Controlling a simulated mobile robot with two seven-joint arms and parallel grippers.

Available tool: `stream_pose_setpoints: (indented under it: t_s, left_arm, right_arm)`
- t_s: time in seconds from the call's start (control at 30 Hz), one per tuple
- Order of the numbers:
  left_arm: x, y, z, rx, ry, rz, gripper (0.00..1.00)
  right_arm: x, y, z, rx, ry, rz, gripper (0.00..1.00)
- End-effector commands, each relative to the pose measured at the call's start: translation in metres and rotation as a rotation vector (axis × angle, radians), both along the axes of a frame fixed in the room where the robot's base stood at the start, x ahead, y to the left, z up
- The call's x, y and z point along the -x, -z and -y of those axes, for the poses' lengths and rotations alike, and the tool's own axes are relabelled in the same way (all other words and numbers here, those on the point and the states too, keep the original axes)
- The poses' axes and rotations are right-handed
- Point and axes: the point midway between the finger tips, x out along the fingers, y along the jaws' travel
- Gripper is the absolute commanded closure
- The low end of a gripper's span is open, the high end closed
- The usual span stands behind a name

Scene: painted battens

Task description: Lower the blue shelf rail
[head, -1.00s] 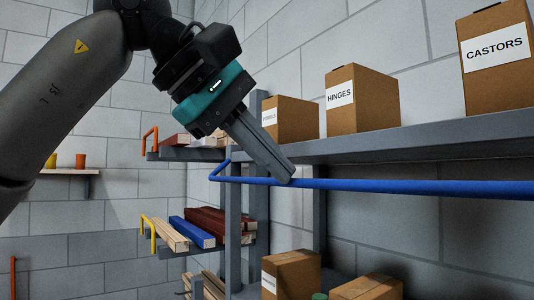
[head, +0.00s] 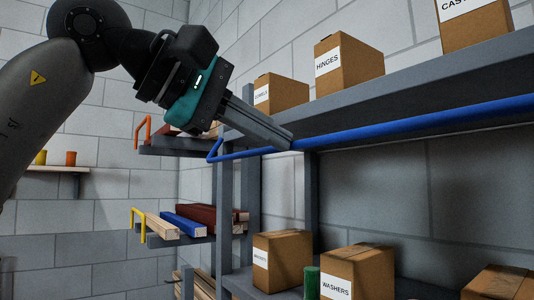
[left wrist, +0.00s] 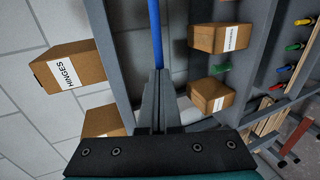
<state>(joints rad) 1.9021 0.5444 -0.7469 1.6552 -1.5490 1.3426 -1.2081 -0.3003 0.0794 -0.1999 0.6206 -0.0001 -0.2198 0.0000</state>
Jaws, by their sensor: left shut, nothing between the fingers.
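The blue shelf rail (head: 400,130) runs along the front of the upper shelf, just below the board. Its left end bends back toward the upright. My left gripper (head: 288,141) is shut and empty, with its fingertips at the rail toward its left end. In the left wrist view, the rail (left wrist: 155,32) runs up from beyond the fingertips (left wrist: 159,78), and the fingers hide part of it. I cannot tell whether the tips touch the rail. My right gripper is not in view.
The upper shelf (head: 400,95) carries cartons, including the HINGES box (head: 345,65). Below stand the WASHERS box (head: 357,275) and a green cylinder (head: 312,283). Painted battens (head: 185,223) lie on a side rack with a yellow end loop (head: 138,222). Open space lies under the rail.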

Motion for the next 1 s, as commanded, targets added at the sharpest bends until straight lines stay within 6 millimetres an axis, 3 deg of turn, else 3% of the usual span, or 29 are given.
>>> stream_pose_setpoints:
  t_s: [0.03, 0.23, 1.0]
  left_arm:
    - [-0.001, 0.011, 0.001, 0.026, 0.001, 0.019, 1.00]
    - [-0.005, 0.015, 0.006, 0.125, 0.000, 0.091, 1.00]
    - [-0.010, 0.019, 0.013, 0.140, 0.000, 0.102, 1.00]
  right_arm:
    - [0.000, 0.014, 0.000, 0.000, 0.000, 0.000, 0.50]
    - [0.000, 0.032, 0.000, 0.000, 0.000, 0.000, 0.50]
    - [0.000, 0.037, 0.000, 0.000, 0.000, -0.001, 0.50]
